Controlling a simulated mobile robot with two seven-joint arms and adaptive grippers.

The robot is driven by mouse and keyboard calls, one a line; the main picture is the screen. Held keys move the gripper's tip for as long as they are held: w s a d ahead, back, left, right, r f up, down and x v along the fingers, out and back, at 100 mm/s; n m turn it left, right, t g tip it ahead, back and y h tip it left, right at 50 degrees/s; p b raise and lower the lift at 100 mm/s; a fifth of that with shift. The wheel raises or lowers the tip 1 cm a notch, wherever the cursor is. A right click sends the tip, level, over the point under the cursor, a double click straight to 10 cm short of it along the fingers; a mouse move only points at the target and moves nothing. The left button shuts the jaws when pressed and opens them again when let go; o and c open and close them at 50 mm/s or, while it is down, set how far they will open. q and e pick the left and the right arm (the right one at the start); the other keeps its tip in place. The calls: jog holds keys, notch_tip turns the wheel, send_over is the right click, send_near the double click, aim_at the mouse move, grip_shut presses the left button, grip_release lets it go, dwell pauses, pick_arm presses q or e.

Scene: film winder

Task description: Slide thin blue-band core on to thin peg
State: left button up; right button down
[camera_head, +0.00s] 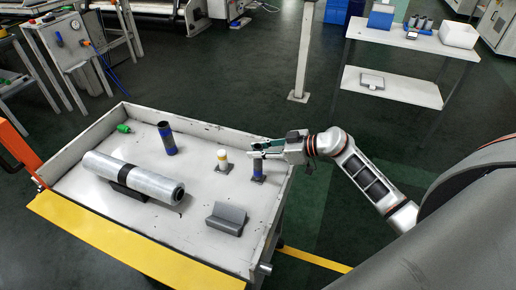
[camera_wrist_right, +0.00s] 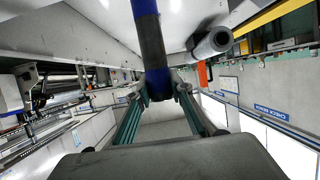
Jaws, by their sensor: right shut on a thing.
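My right gripper (camera_head: 262,149) is over the right side of the cart, shut on a dark core with blue bands (camera_head: 258,167). In the right wrist view, this core (camera_wrist_right: 152,50) sits between the two fingertips (camera_wrist_right: 160,92). In the head view the core is upright, and its lower end is at a small dark base (camera_head: 258,179). Any peg there is hidden, so I cannot tell whether the core is around it. A short peg with a white and yellow top (camera_head: 222,157) stands just left of the gripper. A second dark core with a blue band (camera_head: 166,138) stands farther left. My left gripper is out of view.
The cart tray (camera_head: 190,246) has raised walls. A large film roll (camera_head: 130,176) lies on a dark cradle at left. An empty grey cradle (camera_head: 228,218) is at the front right, and a small green object (camera_head: 123,128) at the back left. A white shelf table (camera_head: 400,38) stands behind.

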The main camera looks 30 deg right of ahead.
jog(key=shift+f, duration=0.55)
jog(key=c, duration=1.7)
grip_release()
jog(key=v, duration=1.2)
jog(key=shift+r, duration=0.1)
